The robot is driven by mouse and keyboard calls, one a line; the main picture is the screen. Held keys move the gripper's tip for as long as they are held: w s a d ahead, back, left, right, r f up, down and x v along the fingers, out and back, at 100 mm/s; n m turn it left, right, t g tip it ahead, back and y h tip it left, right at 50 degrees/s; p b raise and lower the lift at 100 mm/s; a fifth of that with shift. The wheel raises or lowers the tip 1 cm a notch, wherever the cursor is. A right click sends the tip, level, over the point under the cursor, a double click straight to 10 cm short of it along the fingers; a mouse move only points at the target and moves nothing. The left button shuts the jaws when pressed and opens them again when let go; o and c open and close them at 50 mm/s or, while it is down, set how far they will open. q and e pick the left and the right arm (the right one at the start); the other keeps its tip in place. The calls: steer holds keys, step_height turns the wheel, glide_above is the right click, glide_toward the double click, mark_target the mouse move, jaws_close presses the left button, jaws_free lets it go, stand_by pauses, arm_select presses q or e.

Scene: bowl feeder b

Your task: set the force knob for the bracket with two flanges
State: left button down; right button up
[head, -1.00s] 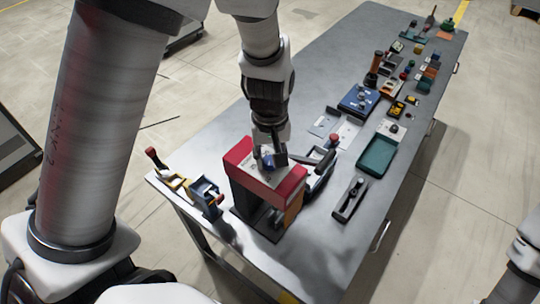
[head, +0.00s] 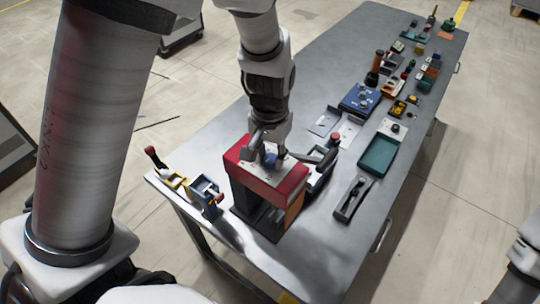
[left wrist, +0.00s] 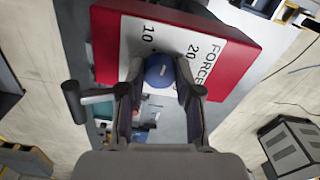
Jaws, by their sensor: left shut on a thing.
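The red-topped press (head: 290,193) stands near the table's front end, with a pale plate on top. The left wrist view shows that plate (left wrist: 200,48) with the word FORCE and the numbers 10 and 20. The round blue force knob (left wrist: 159,70) sits on the plate's edge in that view, with a small pale mark on its face. It also shows in the head view (head: 270,160). My left gripper (head: 268,155) is over the press, shut on the knob, one finger on each side. My right gripper is out of view. I cannot identify the two-flange bracket for certain.
Grey bent metal parts (head: 345,133) lie behind the press, near a blue box (head: 359,99). A green tray (head: 378,156) and a dark fixture (head: 353,198) are to the right. A blue and yellow clamp device (head: 205,193) stands left of the press.

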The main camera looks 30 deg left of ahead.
mark_target(272, 157)
arm_select(q)
steer(key=m, duration=0.2)
steer(key=m+b, duration=0.1)
steer(key=m, duration=0.1)
steer(key=shift+f+m, duration=0.2)
steer(key=shift+m, duration=0.1)
steer(key=m+b, duration=0.1)
steer(key=m, duration=0.3)
steer(key=shift+a, duration=0.1)
steer(key=shift+m, duration=0.3)
steer(key=c, duration=0.8)
jaws_free()
steer(key=shift+w, duration=0.15)
steer(key=shift+r, duration=0.1)
step_height(272, 157, up, 12)
steer(key=shift+f, duration=0.1)
